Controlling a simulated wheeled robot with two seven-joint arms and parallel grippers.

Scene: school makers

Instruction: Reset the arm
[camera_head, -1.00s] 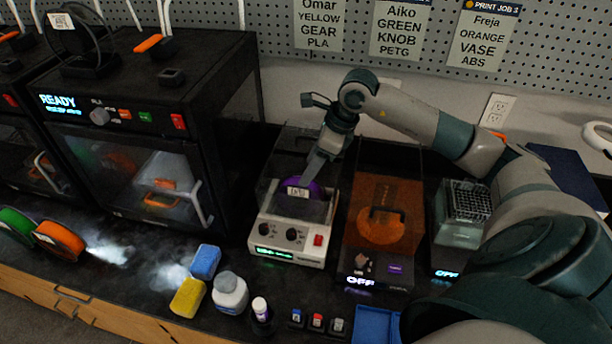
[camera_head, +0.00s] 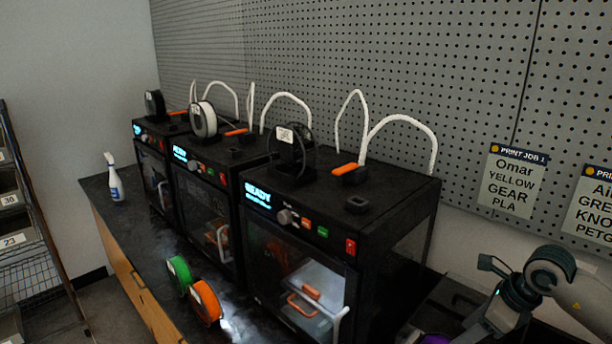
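My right arm comes in at the lower right of the head view. Its wrist is bent, and the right gripper (camera_head: 478,335) points down and left at the bottom edge. The fingertips are cut off or too dark to tell whether they are open or shut. A bit of a purple spool (camera_head: 434,339) shows just left of the gripper at the bottom edge. Whether the gripper touches it cannot be seen. My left gripper is out of view.
Three black 3D printers stand in a row; the nearest printer (camera_head: 390,200) reads READY. A green spool (camera_head: 179,272) and an orange spool (camera_head: 206,301) stand before them. A spray bottle (camera_head: 115,180) is at the counter's far end. A shelf rack (camera_head: 35,240) is at left.

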